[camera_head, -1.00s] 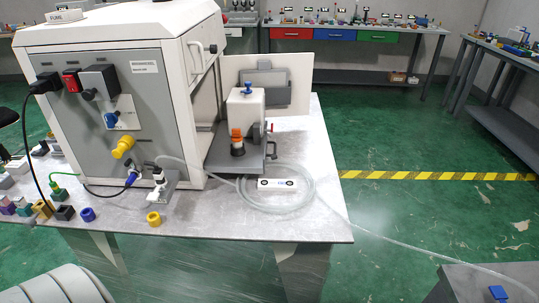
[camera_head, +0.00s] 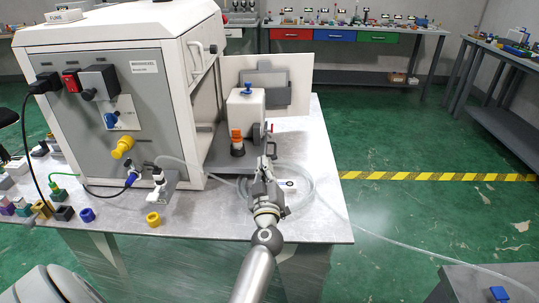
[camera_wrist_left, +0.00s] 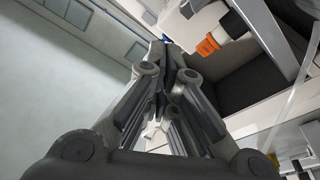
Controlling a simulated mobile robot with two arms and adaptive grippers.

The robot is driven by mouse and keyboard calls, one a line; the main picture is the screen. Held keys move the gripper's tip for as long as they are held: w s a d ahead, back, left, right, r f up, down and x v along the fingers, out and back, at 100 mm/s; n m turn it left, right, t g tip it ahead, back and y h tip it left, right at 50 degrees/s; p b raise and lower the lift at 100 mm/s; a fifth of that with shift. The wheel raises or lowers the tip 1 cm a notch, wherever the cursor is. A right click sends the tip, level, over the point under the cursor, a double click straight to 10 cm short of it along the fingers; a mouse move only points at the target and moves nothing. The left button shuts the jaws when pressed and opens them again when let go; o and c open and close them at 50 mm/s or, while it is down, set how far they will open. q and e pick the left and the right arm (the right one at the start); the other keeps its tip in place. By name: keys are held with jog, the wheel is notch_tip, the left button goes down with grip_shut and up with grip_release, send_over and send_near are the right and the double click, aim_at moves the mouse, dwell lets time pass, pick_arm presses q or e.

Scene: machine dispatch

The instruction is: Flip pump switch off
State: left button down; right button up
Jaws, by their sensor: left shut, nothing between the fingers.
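My left gripper (camera_head: 268,148) is shut and empty, in front of the right side of a small white unit (camera_head: 247,108). This unit has a blue knob (camera_head: 247,88) on top and an orange fitting (camera_head: 237,136) at its front. In the left wrist view my closed fingers (camera_wrist_left: 164,50) point upward, with the orange fitting (camera_wrist_left: 207,46) to their right. I cannot make out a pump switch on the unit; the gripper covers part of its right side. A red rocker switch (camera_head: 71,81) sits on the large machine's front panel. My right gripper is not in view.
The large white machine (camera_head: 150,80) stands on the table, left of my arm. A yellow ring (camera_head: 153,218) lies near the front edge. Floor is open to the right.

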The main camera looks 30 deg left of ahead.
pick_arm(q)
jog(key=shift+a+f+g+y, duration=0.1)
jog(key=shift+a+g+y, duration=0.1)
jog(key=shift+g+y, duration=0.1)
jog(key=r+b, duration=0.1)
jog(key=b, duration=0.1)
send_over(272, 159)
jog(key=s+a, duration=0.2)
jog(key=shift+d, duration=0.1)
jog(key=shift+w+d+f+b, duration=0.1)
jog(key=shift+d+f+b, duration=0.45)
jog(key=shift+f, duration=0.2)
jog(key=shift+w+d+f+b, duration=0.1)
jog(key=shift+d+f+b, duration=0.4)
jog(key=shift+f, duration=0.2)
jog(key=shift+s, duration=0.1)
